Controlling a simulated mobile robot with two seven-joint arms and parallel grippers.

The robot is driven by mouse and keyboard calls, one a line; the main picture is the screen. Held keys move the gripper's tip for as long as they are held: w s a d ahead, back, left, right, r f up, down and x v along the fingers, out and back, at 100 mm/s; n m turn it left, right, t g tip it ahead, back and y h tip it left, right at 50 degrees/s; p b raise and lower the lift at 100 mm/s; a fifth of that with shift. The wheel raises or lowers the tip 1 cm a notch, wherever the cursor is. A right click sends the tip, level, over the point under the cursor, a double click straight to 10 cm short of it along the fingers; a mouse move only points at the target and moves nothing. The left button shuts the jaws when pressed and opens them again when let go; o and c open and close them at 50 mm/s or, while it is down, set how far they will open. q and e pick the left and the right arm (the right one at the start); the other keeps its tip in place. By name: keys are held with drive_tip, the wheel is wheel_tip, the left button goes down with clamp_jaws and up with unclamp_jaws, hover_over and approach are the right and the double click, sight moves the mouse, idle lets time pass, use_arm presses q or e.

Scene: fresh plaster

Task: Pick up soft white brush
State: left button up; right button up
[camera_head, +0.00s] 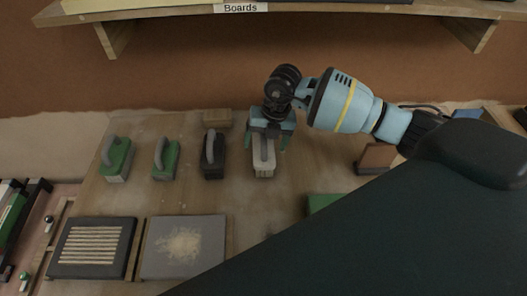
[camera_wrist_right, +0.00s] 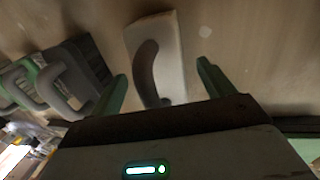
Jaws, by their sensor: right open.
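The soft white brush (camera_head: 263,167) lies on the wooden worktop, with a pale block and a grey curved handle. My right gripper (camera_head: 266,143) is above its handle, and part of the brush is hidden by the gripper in the head view. In the right wrist view, the brush (camera_wrist_right: 165,38) sits between the two green fingers of my right gripper (camera_wrist_right: 160,85). The fingers are open, one on each side, with gaps to the handle. My left gripper is not in view.
A black brush (camera_head: 212,160) stands close to the left, with two green brushes (camera_head: 165,160) (camera_head: 117,160) farther left. A slatted dark board (camera_head: 66,268) and a grey board (camera_head: 205,262) lie in front. A shelf (camera_head: 170,13) hangs above the back. A brown block (camera_head: 375,158) is at right.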

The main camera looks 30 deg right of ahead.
drive_tip(key=c, duration=1.1)
drive_tip(key=shift+c, duration=0.2)
drive_tip(key=shift+r, duration=0.15)
drive_tip(key=shift+r, duration=0.55)
wheel_tip(320, 180, up, 2)
drive_tip(key=shift+r, duration=0.2)
drive_tip(key=s+a+r, duration=0.1)
drive_tip(key=s+a, duration=0.7)
drive_tip(key=s, duration=0.6)
drive_tip(key=shift+w+r, duration=0.1)
